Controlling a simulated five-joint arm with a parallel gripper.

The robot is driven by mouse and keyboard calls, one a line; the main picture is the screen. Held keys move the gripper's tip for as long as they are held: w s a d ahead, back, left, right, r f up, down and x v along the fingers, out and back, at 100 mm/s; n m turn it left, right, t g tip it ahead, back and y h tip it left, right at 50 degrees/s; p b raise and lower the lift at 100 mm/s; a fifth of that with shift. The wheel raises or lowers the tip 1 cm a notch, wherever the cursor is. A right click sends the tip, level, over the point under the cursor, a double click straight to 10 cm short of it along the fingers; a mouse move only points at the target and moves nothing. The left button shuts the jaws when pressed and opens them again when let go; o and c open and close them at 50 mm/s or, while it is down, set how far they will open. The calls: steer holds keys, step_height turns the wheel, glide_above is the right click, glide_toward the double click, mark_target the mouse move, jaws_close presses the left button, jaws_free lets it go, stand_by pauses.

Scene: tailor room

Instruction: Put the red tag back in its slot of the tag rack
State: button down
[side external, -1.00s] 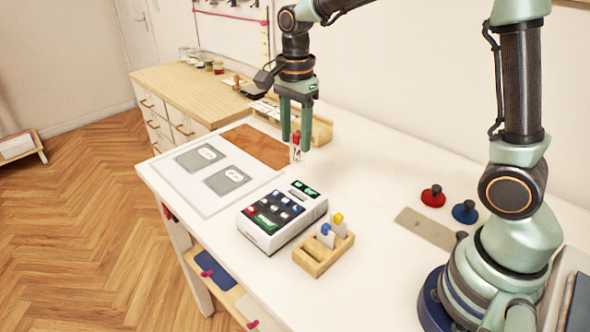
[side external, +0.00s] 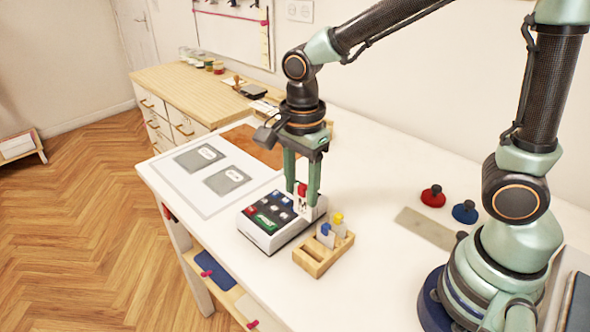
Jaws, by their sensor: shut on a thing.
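The red tag (side external: 302,190) has a red top and a pale lower part. My gripper (side external: 302,190) is shut on it, with one green finger on each side, and holds it in front of or over the far right part of the keypad device. The wooden tag rack (side external: 313,264) stands on the white table, to the right of and nearer than the device. A blue-topped tag (side external: 325,230) and a yellow-topped tag (side external: 339,221) stand in the rack. The near left part of the rack looks empty. The tip of the red tag is hard to make out.
The keypad device (side external: 264,222) stands close beside the rack. A white sheet with two grey patches (side external: 228,181) lies behind it. A grey-beige strip (side external: 424,228), a red knob piece (side external: 433,197) and a blue one (side external: 464,211) lie to the right. Table front right of the rack is clear.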

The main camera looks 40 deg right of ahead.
steer(key=shift+s+a+f, duration=0.2)
steer(key=shift+s+f, duration=0.4)
steer(key=shift+f, duration=0.45)
steer(key=shift+s+a+f, duration=0.2)
steer(key=shift+s+f, duration=0.4)
steer(key=shift+f, duration=0.4)
steer(key=shift+s+a+f, duration=0.2)
steer(key=shift+s+f, duration=0.4)
steer(key=shift+f, duration=0.45)
steer(key=shift+f, duration=0.15)
steer(key=shift+f, duration=0.35)
steer(key=shift+f, duration=0.7)
steer(key=shift+f, duration=0.3)
steer(key=shift+f, duration=0.1)
